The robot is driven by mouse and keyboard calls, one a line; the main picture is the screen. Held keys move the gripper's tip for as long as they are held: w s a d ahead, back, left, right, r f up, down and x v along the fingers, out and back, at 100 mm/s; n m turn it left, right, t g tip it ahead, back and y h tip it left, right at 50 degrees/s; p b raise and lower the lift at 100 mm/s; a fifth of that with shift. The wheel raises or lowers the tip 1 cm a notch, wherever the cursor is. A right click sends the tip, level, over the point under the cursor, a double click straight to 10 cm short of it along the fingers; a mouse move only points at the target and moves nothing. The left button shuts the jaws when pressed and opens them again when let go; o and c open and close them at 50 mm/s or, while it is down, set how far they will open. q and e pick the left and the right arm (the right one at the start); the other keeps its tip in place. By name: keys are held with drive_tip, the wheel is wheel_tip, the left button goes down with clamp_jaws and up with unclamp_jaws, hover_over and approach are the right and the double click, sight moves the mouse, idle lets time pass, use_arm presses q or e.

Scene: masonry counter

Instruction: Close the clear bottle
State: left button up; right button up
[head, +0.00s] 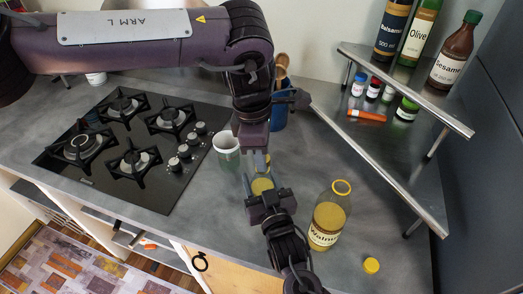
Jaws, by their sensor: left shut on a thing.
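A clear bottle labelled Walnut (328,218), with yellowish contents and a yellow ring at its mouth, stands upright on the counter, right of my grippers. A yellow cap (371,265) lies on the counter to its lower right. My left gripper (256,163) points down, left of the bottle and apart from it. It is shut on a small yellowish thing, mostly hidden by the fingers. My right gripper (260,184) comes up from below, close to the left one. Yellow shows between its fingers, but I cannot tell whether they grip it.
A gas hob (130,145) is at left. A metal corner shelf (400,160) with bottles and small jars is at right. Counter around the loose cap is clear.

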use_arm(q)
drive_tip(key=shift+f, duration=0.55)
drive_tip(key=m, duration=0.6)
drive_tip(key=shift+w+m+g, duration=0.1)
drive_tip(key=shift+m+g, duration=0.2)
drive_tip(key=shift+m, duration=0.1)
drive_tip(key=m, duration=0.3)
drive_tip(key=m+y, duration=0.1)
drive_tip(key=m, duration=0.2)
drive_tip(key=shift+d+g, duration=0.1)
drive_tip(key=shift+g, duration=0.2)
drive_tip(key=o, duration=0.9)
drive_tip(key=shift+r, duration=2.2)
